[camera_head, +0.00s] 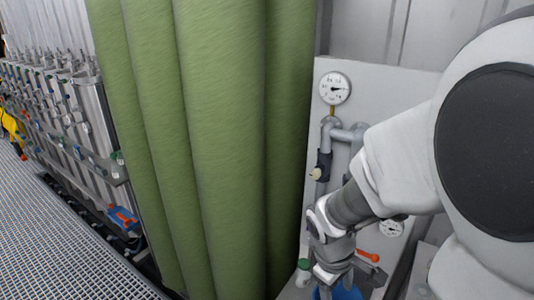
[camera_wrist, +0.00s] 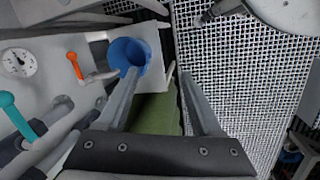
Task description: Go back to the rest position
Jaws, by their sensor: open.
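My gripper (camera_wrist: 159,74) is open in the wrist view, with its two fingers spread apart and nothing between them. Its left fingertip overlaps the opening of a blue cup-like container (camera_wrist: 118,48); I cannot tell whether they touch. In the head view my arm comes in from the right and bends down, and my gripper (camera_head: 332,268) is low, in front of the grey panel. Its fingertips are hard to make out there. The blue container (camera_head: 345,292) shows just below it at the bottom edge.
An orange-handled valve (camera_wrist: 74,66), a teal-handled valve (camera_wrist: 15,112) and a gauge (camera_wrist: 18,62) are on the panel beside the gripper. A round gauge (camera_head: 335,88) is higher up. Green curtain-like columns (camera_head: 215,140) stand left of the arm. Grating floor (camera_head: 55,235) lies open at left.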

